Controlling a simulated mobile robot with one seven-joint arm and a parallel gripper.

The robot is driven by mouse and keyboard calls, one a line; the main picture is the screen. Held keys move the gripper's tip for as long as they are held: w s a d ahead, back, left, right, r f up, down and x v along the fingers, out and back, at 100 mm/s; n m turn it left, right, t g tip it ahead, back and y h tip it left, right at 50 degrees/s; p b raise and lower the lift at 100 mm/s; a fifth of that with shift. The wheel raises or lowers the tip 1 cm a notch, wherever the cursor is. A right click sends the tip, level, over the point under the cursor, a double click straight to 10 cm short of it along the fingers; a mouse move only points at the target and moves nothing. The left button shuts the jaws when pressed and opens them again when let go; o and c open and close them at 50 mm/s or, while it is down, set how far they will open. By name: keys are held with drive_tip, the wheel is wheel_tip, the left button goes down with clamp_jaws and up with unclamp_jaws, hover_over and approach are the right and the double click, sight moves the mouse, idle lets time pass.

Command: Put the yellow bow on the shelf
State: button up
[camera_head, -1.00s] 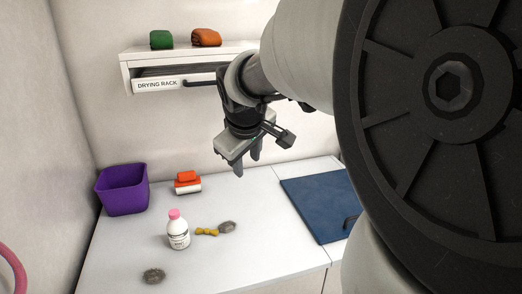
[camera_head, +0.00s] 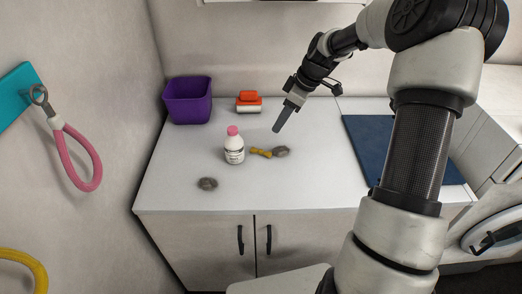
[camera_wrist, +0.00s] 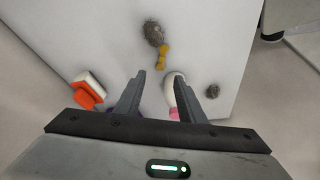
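The yellow bow (camera_head: 260,152) lies on the white counter, between the white bottle with a pink cap (camera_head: 234,147) and a grey fur clump (camera_head: 281,152). The bow also shows in the wrist view (camera_wrist: 162,56), above the gap between my fingers. My gripper (camera_head: 277,129) points down above the counter, near the bow and apart from it. In the wrist view my gripper (camera_wrist: 161,76) is open and empty, its two fingers spread. The right finger partly covers the bottle (camera_wrist: 171,80). The shelf is almost wholly out of the head view; only a lower edge shows at the top.
A purple bin (camera_head: 188,101) stands at the back left, with a folded orange and white stack (camera_head: 248,102) beside it. Another fur clump (camera_head: 207,183) lies at the front. A blue mat (camera_head: 375,150) covers the right side. Pink and yellow loops hang at left.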

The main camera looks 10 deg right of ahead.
approach(262, 150)
drive_tip(key=x, duration=0.2)
drive_tip(key=shift+w+f+p, duration=0.3)
drive_tip(key=shift+p, duration=0.05)
drive_tip(key=shift+s+p+x, duration=0.15)
drive_tip(key=shift+p+x, duration=0.1)
drive_tip(key=shift+x, duration=1.1)
drive_tip(key=shift+s+p+x, duration=0.1)
drive_tip(key=shift+p+x, duration=0.1)
drive_tip(key=shift+x, duration=1.1)
drive_tip(key=shift+a, duration=0.1)
drive_tip(key=shift+c, duration=0.4)
clamp_jaws()
